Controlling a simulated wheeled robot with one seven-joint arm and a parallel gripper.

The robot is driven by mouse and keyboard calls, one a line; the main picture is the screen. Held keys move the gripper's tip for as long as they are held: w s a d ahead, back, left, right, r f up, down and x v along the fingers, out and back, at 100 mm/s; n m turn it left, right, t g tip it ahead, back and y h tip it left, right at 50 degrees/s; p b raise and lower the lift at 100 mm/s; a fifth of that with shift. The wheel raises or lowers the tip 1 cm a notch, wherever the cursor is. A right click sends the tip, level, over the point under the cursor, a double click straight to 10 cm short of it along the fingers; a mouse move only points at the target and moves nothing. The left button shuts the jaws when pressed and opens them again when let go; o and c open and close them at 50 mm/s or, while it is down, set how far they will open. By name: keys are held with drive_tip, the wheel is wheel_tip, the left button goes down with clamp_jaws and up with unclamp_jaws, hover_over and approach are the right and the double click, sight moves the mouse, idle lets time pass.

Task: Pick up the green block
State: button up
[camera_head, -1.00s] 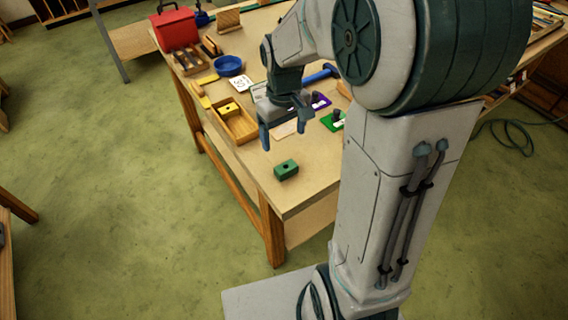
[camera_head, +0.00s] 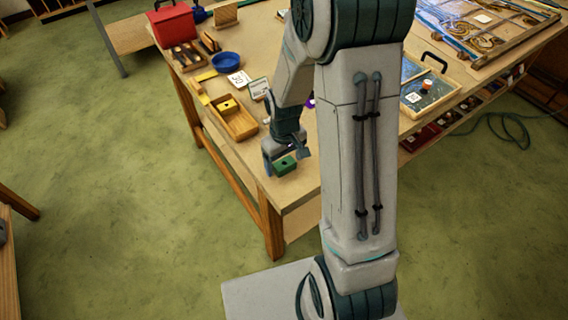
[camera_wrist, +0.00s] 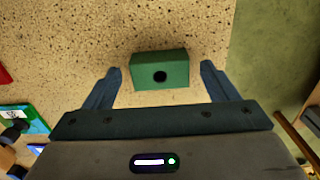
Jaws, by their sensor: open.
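The green block (camera_head: 285,166) lies on the wooden table near its front corner. It has a dark round hole in its top face. In the wrist view the green block (camera_wrist: 160,70) sits between and slightly beyond the two blue-grey fingertips, with a gap on each side. My gripper (camera_head: 285,160) is open and empty, close over the block in the head view. The same gripper (camera_wrist: 163,78) shows its fingers spread in the wrist view. I cannot tell the exact height of the fingertips above the table.
A wooden tray (camera_head: 248,131) with a yellow block (camera_head: 228,105) lies farther back. A blue bowl (camera_head: 228,64) and a red box (camera_head: 174,25) stand behind. The table edge (camera_wrist: 232,50) is just right of the block in the wrist view. Bare tabletop surrounds the block.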

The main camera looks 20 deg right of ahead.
drive_tip(key=shift+f, duration=0.2)
drive_tip(key=c, duration=1.1)
drive_tip(key=shift+o, duration=0.2)
drive_tip(key=shift+r, duration=0.1)
drive_tip(key=shift+r, duration=0.75)
wheel_tip(320, 180, up, 3)
drive_tip(key=shift+s+f+b, duration=0.1)
drive_tip(key=shift+f+b, duration=0.05)
drive_tip(key=shift+b, duration=0.45)
drive_tip(key=s+r+b, duration=0.1)
drive_tip(key=s+r, duration=0.5)
drive_tip(key=s, duration=0.5)
drive_tip(key=shift+s+d+r, duration=0.25)
drive_tip(key=shift+r, duration=0.05)
